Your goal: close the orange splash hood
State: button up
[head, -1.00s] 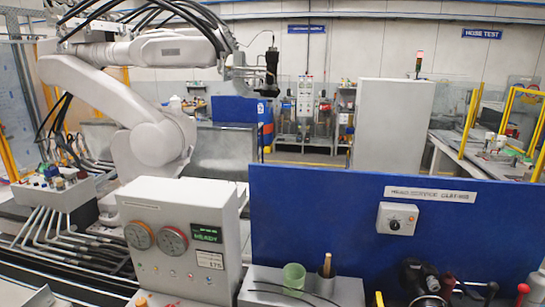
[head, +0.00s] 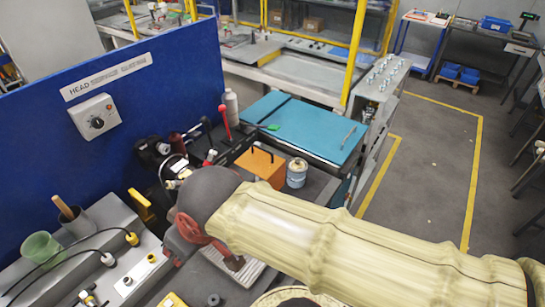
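The orange splash hood (head: 259,167) shows in the head view as a small orange box-like piece with dark bars on its top. It sits on the machine just behind the cream-sleeved limb that crosses the foreground. Its lower front is partly hidden, and I cannot tell how far open it stands. The limb, which looks like my arm, ends near the hood in a dark grey rounded part. No gripper fingers can be made out in this view.
A grey-white can (head: 297,173) stands right of the hood. A red-knobbed lever (head: 224,118) rises behind it, beside a teal-topped bench (head: 305,130). A blue panel (head: 120,130) stands at left. A green cup (head: 41,250) and a brush cup (head: 75,222) stand at lower left.

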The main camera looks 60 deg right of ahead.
aim_at(257, 160)
jog(key=z, duration=1.5)
